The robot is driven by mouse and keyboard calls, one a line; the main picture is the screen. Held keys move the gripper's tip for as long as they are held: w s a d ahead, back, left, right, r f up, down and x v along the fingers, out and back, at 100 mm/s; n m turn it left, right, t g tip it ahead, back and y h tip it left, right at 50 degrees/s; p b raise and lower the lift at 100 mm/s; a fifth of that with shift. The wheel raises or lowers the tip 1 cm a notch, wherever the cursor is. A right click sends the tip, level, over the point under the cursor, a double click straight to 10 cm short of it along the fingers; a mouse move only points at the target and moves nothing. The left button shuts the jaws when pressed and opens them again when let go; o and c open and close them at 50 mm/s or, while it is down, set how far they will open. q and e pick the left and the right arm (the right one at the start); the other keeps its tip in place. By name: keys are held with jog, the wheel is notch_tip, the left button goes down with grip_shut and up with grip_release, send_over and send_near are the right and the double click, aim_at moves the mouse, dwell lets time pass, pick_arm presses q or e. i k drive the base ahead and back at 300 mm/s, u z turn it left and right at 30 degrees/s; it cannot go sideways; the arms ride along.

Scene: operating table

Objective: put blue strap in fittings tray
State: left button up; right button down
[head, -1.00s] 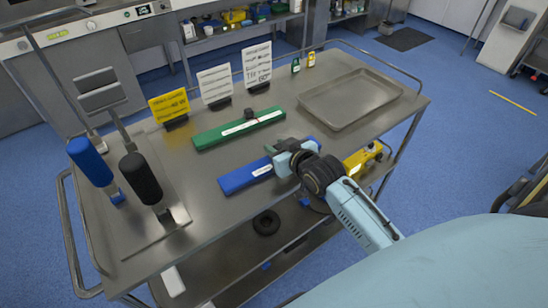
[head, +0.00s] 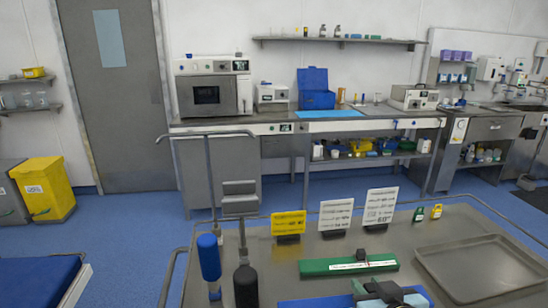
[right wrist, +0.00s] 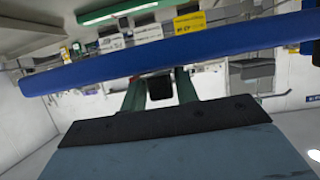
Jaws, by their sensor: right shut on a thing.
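The blue strap (head: 416,290) is a flat blue bar at the bottom edge of the head view, partly cut off. My right gripper (head: 384,292) is across its middle and hides part of it. In the right wrist view the blue strap (right wrist: 160,56) spans nearly the whole picture at the fingertips of my right gripper (right wrist: 160,82), which is shut on it. Whether the strap is clear of the table top cannot be told. An empty, shallow metal tray (head: 480,266) lies to the right on the table. My left gripper is not in view.
A green bar (head: 325,268) lies behind the strap. A yellow sign (head: 288,223) and two white signs (head: 336,214) stand at the table's back, with two small bottles (head: 437,211) to their right. A blue-handled tool (head: 209,257) and a black-handled one (head: 246,286) stand left.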

aim_at(469, 257)
jog(key=k, duration=0.5)
jog(key=z, duration=2.45)
jog(key=i, duration=1.85)
jog(key=u, duration=3.05)
